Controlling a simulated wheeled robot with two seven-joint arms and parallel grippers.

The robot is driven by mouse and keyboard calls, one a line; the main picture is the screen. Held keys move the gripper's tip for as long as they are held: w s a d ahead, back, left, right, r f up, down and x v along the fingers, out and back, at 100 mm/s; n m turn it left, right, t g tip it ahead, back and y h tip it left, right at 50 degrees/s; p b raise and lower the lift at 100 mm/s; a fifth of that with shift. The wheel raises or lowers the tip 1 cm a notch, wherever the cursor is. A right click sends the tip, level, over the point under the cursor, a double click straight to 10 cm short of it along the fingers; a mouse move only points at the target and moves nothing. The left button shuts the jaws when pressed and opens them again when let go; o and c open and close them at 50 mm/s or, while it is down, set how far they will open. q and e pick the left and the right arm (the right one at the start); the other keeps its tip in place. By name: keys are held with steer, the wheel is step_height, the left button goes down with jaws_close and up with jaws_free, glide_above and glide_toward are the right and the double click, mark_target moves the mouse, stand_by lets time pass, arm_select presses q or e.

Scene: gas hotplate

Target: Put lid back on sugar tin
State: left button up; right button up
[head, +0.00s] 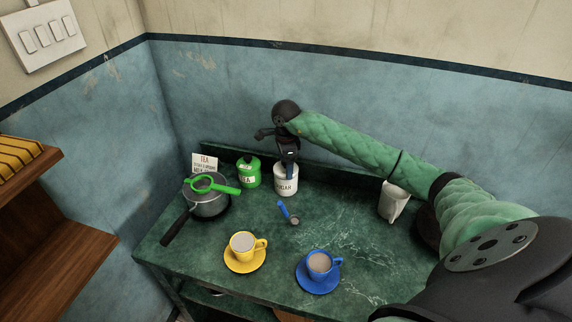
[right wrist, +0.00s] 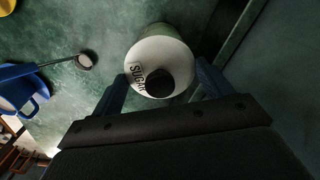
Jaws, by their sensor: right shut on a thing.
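The white sugar tin (head: 286,187) stands upright on the green counter near the back wall, its label facing front. My right gripper (head: 289,166) points down at its top. In the right wrist view, the white lid with a dark round knob (right wrist: 160,83) lies between the two blue fingers of my right gripper (right wrist: 160,90), which is shut on it. The tin's SUGAR label (right wrist: 137,76) shows beside it. The lid is at the tin's mouth, but I cannot tell whether it is fully seated. My left gripper is not in view.
A green tea tin (head: 249,175) stands close left of the sugar tin. A blue-handled spoon (head: 286,212), yellow cup (head: 242,244) and blue cup (head: 320,264) are in front. A white jug (head: 393,203) stands right.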

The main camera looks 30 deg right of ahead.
steer(key=shift+f+b, duration=0.25)
steer(key=shift+b, duration=0.6)
stand_by(1.4)
stand_by(0.3)
steer(key=o, duration=0.9)
steer(key=shift+o, duration=0.2)
steer(key=shift+r, duration=0.1)
steer(key=shift+r+p, duration=0.65)
steer(key=shift+r, duration=2.8)
steer(key=shift+c, duration=0.2)
jaws_close()
